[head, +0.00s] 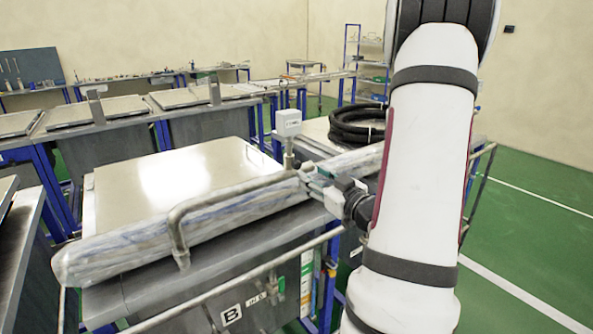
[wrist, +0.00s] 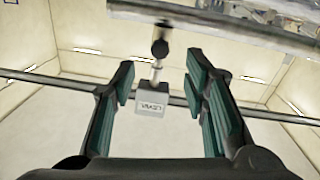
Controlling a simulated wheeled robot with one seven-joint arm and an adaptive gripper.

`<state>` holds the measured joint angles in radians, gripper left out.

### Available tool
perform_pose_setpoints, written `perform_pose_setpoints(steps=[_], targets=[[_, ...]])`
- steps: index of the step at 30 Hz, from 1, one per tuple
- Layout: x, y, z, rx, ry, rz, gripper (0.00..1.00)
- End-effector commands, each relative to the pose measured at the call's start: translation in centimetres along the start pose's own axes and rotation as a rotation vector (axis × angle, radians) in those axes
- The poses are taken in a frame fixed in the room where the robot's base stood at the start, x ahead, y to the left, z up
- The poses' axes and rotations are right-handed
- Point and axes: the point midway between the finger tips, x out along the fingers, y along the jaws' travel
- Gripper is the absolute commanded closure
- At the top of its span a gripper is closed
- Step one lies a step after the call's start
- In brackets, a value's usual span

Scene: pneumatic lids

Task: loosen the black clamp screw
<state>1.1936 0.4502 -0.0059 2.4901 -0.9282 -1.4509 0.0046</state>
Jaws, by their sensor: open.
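My gripper (head: 312,178) is open at the end of my arm, beside the post under a white box (head: 287,122). In the wrist view my gripper (wrist: 161,70) shows two green-padded fingers spread apart, with nothing held between them. A round black knob, which looks like the clamp screw (wrist: 160,47), appears in the gap near the fingertips, touching neither finger in the picture. A metal stem joins it to the white box (wrist: 152,105), whose lettering is upside down in this view. In the head view I cannot make out the screw.
A coil of black hose (head: 357,125) lies on the bench behind. Green floor (head: 540,230) at the right is open.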

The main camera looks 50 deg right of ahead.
Motion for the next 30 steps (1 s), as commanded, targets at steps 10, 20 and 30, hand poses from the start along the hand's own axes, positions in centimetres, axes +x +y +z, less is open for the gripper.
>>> perform_pose_setpoints(steps=[10, 20, 30], targets=[[5.7, -0.1, -0.1, 0.000, 0.001, -0.002, 0.59], [6.9, -0.1, 0.0, 0.001, 0.000, -0.001, 0.59], [6.8, 0.0, 0.0, 0.000, 0.000, 0.000, 1.00]])
